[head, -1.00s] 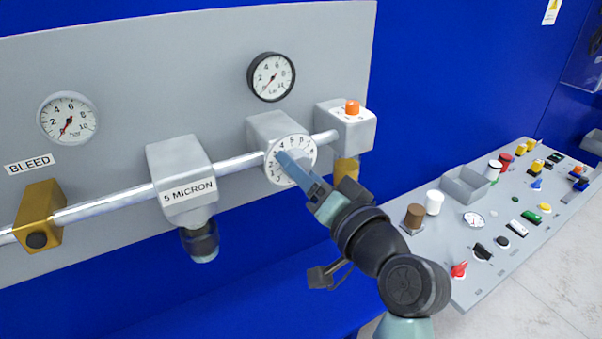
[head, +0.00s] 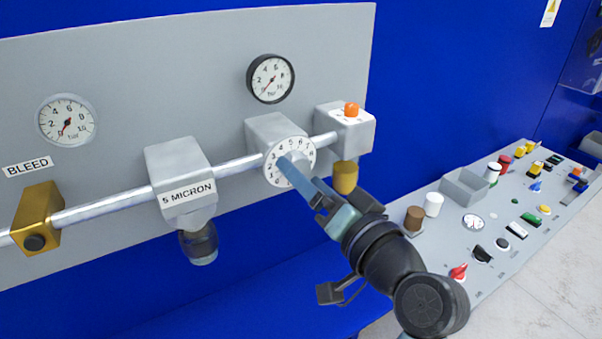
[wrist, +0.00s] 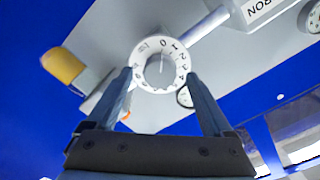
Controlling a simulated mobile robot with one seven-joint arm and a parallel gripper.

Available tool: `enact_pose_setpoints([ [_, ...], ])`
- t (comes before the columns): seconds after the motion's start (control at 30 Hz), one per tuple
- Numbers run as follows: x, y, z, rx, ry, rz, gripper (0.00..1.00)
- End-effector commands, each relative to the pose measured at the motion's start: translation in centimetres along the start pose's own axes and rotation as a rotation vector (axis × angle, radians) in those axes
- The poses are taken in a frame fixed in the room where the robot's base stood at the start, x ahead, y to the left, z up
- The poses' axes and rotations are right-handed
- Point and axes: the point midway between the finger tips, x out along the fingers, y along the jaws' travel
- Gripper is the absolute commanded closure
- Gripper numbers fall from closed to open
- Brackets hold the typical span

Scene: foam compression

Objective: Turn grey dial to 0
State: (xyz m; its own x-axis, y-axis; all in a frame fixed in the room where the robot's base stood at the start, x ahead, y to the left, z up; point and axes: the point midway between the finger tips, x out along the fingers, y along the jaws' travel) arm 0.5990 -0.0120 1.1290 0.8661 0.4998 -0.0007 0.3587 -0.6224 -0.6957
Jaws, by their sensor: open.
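The grey dial (head: 300,150) is a round face with a white numbered ring, mounted on a grey block on the pipe. In the wrist view the dial (wrist: 151,50) shows its numbers, with 0 near the top, and a grey centre. My gripper (head: 288,163) reaches up to the dial's face from the lower right. In the wrist view my gripper (wrist: 158,78) is open, with one blue-grey finger on each side of the dial's lower part. Whether the fingers touch it I cannot tell.
A grey block with an orange button (head: 351,108) stands right of the dial. A "5 MICRON" block (head: 180,165) is on the pipe (head: 105,208) to the left. A gauge (head: 271,78) hangs above. A control panel (head: 455,238) with several knobs lies at the right.

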Motion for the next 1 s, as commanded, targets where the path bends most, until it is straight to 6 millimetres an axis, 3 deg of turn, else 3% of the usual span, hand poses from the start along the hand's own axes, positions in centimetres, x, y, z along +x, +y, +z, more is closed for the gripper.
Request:
enact_pose_setpoints([
  [0.3,-7.1,0.2,0.1,0.001,0.003,0.004,0.15],
  [0.5,-9.9,0.1,0.1,0.001,0.001,0.003,0.15],
  [1.0,-10.8,0.0,0.0,0.001,-0.001,0.001,0.15],
])
